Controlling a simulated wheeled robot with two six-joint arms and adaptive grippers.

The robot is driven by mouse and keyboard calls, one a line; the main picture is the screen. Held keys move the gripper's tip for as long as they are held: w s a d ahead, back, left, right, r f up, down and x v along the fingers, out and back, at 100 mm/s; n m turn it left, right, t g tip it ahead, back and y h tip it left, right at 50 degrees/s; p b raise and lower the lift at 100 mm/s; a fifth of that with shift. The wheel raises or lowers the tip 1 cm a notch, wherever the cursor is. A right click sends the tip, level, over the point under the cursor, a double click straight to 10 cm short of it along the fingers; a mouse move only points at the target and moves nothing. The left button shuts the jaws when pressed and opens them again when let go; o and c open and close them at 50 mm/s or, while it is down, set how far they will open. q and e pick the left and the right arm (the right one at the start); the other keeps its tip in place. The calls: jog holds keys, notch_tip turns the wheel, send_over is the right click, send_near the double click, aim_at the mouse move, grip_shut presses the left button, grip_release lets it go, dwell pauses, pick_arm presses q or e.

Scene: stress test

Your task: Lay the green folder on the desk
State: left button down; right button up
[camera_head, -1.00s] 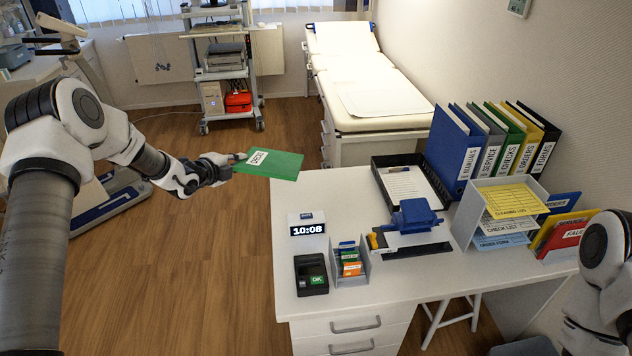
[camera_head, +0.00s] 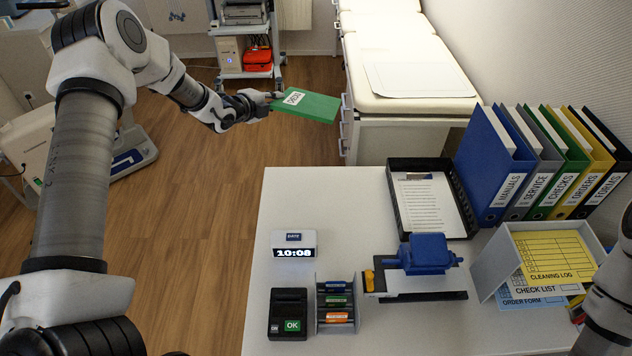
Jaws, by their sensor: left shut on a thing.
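The thin green folder (camera_head: 310,107) with a white label is held in the air, roughly level, beyond the desk's far left corner. My left gripper (camera_head: 270,98) is shut on its left end. The white desk (camera_head: 345,200) fills the lower right of the view. The folder appears above the floor, apart from the desk. Part of my right arm shows at the right edge; its gripper is out of view.
On the desk stand a clock (camera_head: 293,243), a card terminal (camera_head: 288,312), a small organizer (camera_head: 335,303), a blue punch (camera_head: 425,254), a black tray (camera_head: 472,212), a letter rack (camera_head: 490,268) and several binders (camera_head: 498,165). The desk's far left part is bare.

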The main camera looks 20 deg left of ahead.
pick_arm(q)
notch_tip(320, 180, down, 32)
jog(key=b, duration=2.6)
jog(key=shift+s+f+b, duration=0.1)
jog(key=shift+f+b, duration=0.1)
jog(key=shift+b, duration=0.2)
pick_arm(e)
notch_tip(320, 180, down, 28)
pick_arm(q)
jog(key=shift+r, duration=0.1)
pick_arm(e)
jog(key=shift+s+r, duration=0.1)
jog(key=shift+r, duration=0.05)
